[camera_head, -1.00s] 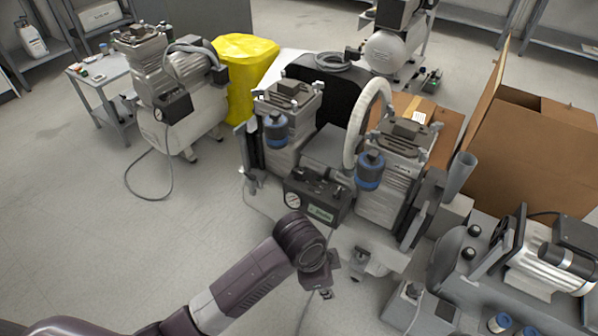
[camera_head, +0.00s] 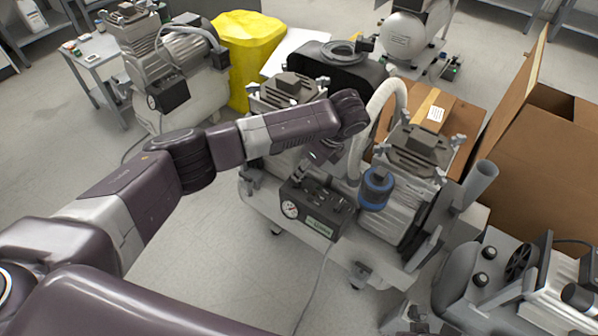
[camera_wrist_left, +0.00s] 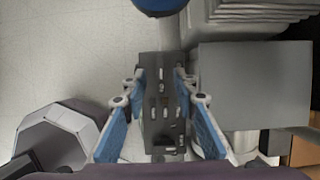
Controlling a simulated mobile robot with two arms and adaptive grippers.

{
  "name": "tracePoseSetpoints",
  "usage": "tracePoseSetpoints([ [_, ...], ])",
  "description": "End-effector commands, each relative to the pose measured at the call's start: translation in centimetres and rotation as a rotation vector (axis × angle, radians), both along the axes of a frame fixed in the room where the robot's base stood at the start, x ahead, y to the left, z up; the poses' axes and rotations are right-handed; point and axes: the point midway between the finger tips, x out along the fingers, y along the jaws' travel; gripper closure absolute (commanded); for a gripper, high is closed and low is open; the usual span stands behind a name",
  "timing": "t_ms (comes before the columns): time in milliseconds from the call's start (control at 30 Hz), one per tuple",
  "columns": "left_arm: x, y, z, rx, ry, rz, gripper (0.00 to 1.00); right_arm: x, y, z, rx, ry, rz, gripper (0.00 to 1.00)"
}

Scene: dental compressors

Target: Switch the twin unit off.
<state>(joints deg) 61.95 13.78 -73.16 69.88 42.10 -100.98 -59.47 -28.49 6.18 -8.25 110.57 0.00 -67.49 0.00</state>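The twin unit stands in the middle of the head view, with two ribbed grey motor heads, blue-banded filters and a white hose. Its dark control box (camera_head: 315,208), with a round gauge and a green label, sits at the front between the heads. My left gripper (camera_head: 302,178) is just above the box's top, fingers pointing down, partly hidden by my arm. In the left wrist view my left gripper (camera_wrist_left: 158,92) is open, its blue-padded fingers on either side of the box top (camera_wrist_left: 160,118). Small slots and fittings show there; the switch position cannot be told. My right gripper is out of view.
Open cardboard boxes (camera_head: 530,135) stand at the right. Another machine (camera_head: 500,275) is close at the lower right. Floor is clear in front of the twin unit.

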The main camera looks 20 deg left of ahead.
Motion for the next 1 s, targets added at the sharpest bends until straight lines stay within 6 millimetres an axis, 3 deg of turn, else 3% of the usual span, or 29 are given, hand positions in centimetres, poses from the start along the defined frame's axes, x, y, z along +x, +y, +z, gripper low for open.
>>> tracePoseSetpoints([
  [100, 0.2, 0.9, -2.1, 0.001, 0.001, 0.004, 0.73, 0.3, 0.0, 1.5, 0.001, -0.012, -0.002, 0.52],
  [300, 0.6, 1.7, -4.4, 0.0, -0.001, 0.003, 0.73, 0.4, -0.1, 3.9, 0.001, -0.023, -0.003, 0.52],
  [733, 0.7, 2.0, -5.2, -0.002, -0.002, 0.002, 0.73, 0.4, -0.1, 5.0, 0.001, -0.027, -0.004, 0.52],
  [1000, 0.7, 2.0, -5.2, -0.002, -0.002, 0.002, 1.0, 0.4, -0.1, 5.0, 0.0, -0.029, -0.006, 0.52],
])
